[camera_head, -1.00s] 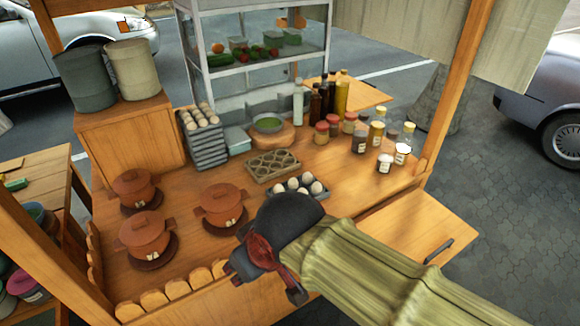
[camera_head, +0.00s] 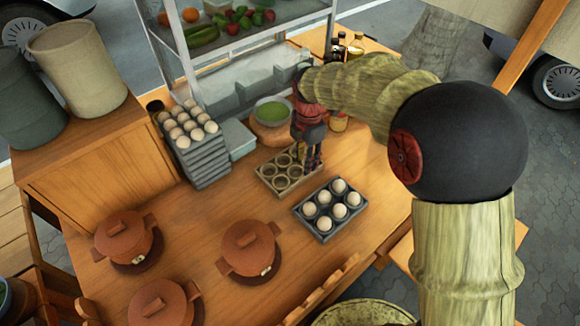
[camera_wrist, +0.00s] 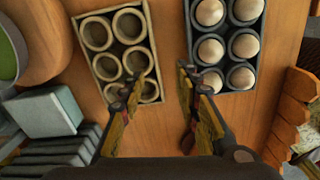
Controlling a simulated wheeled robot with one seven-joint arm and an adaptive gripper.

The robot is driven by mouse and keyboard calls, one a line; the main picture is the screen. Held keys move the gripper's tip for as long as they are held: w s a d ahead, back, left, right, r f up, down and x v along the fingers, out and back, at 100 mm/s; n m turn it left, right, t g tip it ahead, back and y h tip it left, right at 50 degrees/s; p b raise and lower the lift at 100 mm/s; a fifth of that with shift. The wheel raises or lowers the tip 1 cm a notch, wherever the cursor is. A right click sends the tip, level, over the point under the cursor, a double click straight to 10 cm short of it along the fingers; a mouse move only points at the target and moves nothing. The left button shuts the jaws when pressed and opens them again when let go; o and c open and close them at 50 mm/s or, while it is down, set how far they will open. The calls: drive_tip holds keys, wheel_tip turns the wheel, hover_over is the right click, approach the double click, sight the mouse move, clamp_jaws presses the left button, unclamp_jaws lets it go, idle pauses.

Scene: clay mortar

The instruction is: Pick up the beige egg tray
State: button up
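The beige egg tray (camera_head: 266,180) lies on the wooden counter, with empty round cups. In the wrist view the tray (camera_wrist: 118,48) is at upper left. My gripper (camera_head: 311,163) points down at the tray's right end and hides part of it. In the wrist view my gripper (camera_wrist: 160,80) is open and empty. I cannot tell whether a finger touches the beige tray.
A grey tray of eggs (camera_head: 325,229) lies close to the right. A stack of grey trays with eggs (camera_head: 199,160), a pale blue box (camera_head: 237,140) and a green-filled bowl (camera_head: 271,113) stand behind. Lidded clay pots (camera_head: 249,249) stand in front. Bottles (camera_head: 357,47) stand behind my arm.

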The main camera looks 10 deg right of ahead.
sight(302, 177)
drive_tip(key=shift+w+a+f+n, duration=0.2)
drive_tip(key=shift+f+n, duration=0.1)
drive_tip(key=shift+f, duration=0.2)
drive_tip(key=shift+w+a+f+n, duration=0.15)
drive_tip(key=shift+f+n, duration=0.15)
drive_tip(key=shift+f, duration=0.2)
wheel_tip(302, 177, down, 3)
drive_tip(key=shift+r+b, duration=0.2)
drive_tip(key=shift+b, duration=0.25)
drive_tip(key=f+b, duration=0.1)
drive_tip(key=f, duration=0.2)
drive_tip(key=f+b, duration=0.1)
drive_tip(key=f, duration=0.1)
drive_tip(key=shift+w+f+b, duration=0.15)
drive_tip(key=shift+w+b, duration=0.15)
drive_tip(key=shift+w, duration=0.1)
drive_tip(key=shift+c, duration=0.4)
drive_tip(key=c, duration=0.8)
